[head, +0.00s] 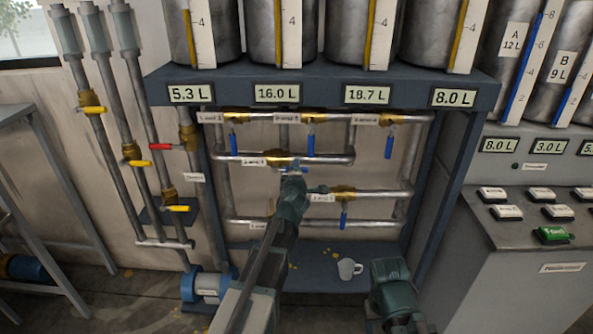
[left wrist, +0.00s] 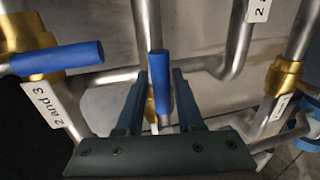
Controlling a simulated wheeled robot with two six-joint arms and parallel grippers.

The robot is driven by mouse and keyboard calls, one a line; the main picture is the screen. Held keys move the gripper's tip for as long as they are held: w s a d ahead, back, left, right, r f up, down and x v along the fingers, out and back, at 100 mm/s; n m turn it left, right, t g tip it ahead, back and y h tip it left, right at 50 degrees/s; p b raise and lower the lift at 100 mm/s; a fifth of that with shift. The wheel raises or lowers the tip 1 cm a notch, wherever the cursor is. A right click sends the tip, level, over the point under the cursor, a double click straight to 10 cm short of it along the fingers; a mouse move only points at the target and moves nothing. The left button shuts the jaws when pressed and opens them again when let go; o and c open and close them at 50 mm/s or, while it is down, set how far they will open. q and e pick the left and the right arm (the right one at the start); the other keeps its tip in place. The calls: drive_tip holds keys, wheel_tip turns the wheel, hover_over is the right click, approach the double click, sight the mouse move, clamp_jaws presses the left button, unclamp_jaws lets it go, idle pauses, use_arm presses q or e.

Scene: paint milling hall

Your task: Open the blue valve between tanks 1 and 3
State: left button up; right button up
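Several blue-handled brass valves sit on the pipes under the tanks in the head view. Their small tags are too blurred there to read surely. My left gripper (head: 292,174) is at the middle valve (head: 280,161), whose blue handle is mostly hidden by it. In the left wrist view, the left gripper (left wrist: 160,78) has its fingers apart on either side of a blue handle (left wrist: 158,88), with gaps visible. That valve's own tag is hidden. A neighbouring valve handle (left wrist: 58,58) has a tag reading "2 and 3". My right arm ends low at the right (head: 390,272); its fingers cannot be made out.
Tank displays read 5.3 L (head: 190,94), 16.0 L, 18.7 L and 8.0 L. A grey mug (head: 349,268) stands on the lower shelf. Yellow- and red-handled valves (head: 160,147) line the left pipes. A button console (head: 540,225) stands at the right.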

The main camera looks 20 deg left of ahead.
use_arm(q)
drive_tip(key=shift+o, duration=1.1)
drive_tip(key=p+v, duration=0.2)
drive_tip(key=v, duration=1.1)
drive_tip(key=shift+s+p, duration=0.35)
drive_tip(key=shift+r, duration=0.1)
drive_tip(key=s+d+f+m+g+p, duration=0.2)
drive_tip(key=s+d+f+m+g, duration=0.6)
drive_tip(key=f+m, duration=0.35)
drive_tip(key=s+d+f+m+g+h, duration=0.1)
drive_tip(key=s+d+m+g, duration=0.2)
drive_tip(key=s+m, duration=0.4)
drive_tip(key=s+d+f+m+g+h, duration=0.2)
drive_tip(key=s+d+m+g, duration=0.2)
drive_tip(key=s+d+m, duration=0.2)
drive_tip(key=s+p, duration=0.1)
drive_tip(key=s, duration=0.1)
drive_tip(key=shift+s+d+m, duration=0.2)
drive_tip(key=shift+s+m, duration=0.1)
drive_tip(key=shift+m, duration=0.05)
